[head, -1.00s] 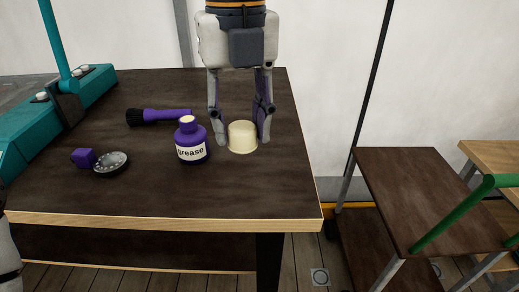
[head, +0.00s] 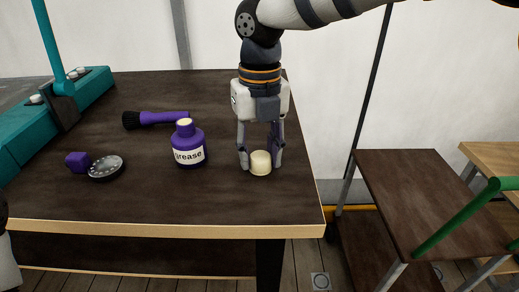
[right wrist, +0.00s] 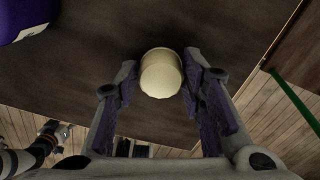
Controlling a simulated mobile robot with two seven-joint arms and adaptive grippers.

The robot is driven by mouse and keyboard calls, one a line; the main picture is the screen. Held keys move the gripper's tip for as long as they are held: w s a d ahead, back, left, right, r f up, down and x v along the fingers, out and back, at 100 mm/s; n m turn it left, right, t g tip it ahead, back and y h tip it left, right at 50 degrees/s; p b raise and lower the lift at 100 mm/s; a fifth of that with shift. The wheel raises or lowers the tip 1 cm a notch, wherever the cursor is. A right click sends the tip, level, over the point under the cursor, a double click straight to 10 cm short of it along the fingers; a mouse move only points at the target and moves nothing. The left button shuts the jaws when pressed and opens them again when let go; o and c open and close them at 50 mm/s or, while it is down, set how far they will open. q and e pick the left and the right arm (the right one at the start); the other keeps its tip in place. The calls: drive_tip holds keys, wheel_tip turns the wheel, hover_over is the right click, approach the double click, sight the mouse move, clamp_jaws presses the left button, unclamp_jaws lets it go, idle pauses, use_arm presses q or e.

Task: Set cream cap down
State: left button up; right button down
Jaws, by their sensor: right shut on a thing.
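The cream cap (head: 260,163) is a short, pale, rounded cylinder near the right side of the dark tabletop. My right gripper (head: 260,160) points down with its two fingers closed on the cap's sides. The right wrist view shows the cap (right wrist: 161,73) between the fingertips of the right gripper (right wrist: 160,80). The cap's base is at or very close to the tabletop; I cannot tell whether it touches. My left gripper is out of view.
A purple grease bottle (head: 188,145) stands left of the cap, apart from it.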

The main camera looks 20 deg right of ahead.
sight(259, 155)
drive_tip(key=c, duration=1)
unclamp_jaws()
drive_tip(key=shift+f, duration=0.1)
drive_tip(key=shift+c, duration=0.2)
wheel_tip(259, 155, up, 12)
drive_tip(key=shift+r, duration=0.2)
